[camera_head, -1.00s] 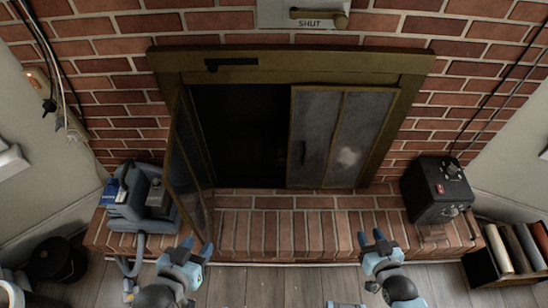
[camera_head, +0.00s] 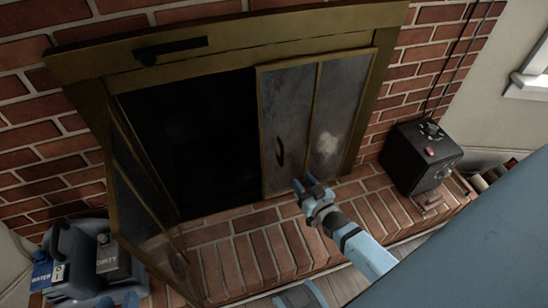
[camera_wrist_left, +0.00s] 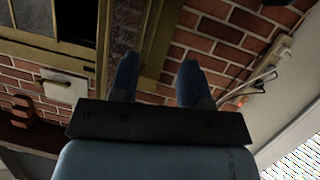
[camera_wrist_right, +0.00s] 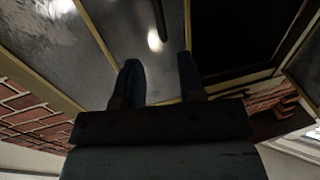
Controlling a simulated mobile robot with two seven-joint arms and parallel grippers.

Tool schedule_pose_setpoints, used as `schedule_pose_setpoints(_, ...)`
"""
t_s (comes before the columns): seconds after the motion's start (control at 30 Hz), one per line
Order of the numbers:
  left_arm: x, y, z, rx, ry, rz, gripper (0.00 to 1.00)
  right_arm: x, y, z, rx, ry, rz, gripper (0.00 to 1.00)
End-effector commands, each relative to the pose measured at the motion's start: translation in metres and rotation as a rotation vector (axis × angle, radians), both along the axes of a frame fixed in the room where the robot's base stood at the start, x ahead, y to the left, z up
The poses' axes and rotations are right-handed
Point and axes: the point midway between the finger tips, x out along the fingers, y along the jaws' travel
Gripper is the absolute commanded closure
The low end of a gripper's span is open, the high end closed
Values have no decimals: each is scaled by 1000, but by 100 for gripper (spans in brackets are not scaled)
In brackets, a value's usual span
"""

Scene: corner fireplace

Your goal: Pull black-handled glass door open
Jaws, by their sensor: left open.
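The right glass door (camera_head: 289,128) of the fireplace is closed, with a black handle (camera_head: 280,152) near its left edge. The left glass door (camera_head: 142,178) stands swung open toward me. My right gripper (camera_head: 308,184) is open and empty, low in front of the right door, below and right of the handle. In the right wrist view, its fingers (camera_wrist_right: 158,70) are apart, with the dark handle (camera_wrist_right: 161,18) beyond them. My left gripper (camera_wrist_left: 158,66) is open and empty in the left wrist view.
The brick hearth (camera_head: 262,240) runs below the doors. A black box (camera_head: 421,156) stands on it at the right. A blue-grey machine (camera_head: 85,262) is at the lower left, close to the open door. My own blue arm fills the lower right.

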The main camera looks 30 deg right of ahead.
Motion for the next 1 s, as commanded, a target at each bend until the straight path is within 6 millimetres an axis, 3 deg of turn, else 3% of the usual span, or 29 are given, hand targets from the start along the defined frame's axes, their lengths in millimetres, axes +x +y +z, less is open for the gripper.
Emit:
schedule_pose_setpoints(0.5, 13, -20, 39, -114, -191, -32, 57, 103, -3, 0, -1, -2, 2, 64)
schedule_pose_setpoints(0.7, 15, -23, 51, -143, -239, -39, 57, 122, -4, 0, -1, 1, 2, 64)
schedule_pose_setpoints(1.0, 15, -26, 56, -153, -254, -45, 57, 126, -4, 1, -1, 1, 1, 64)
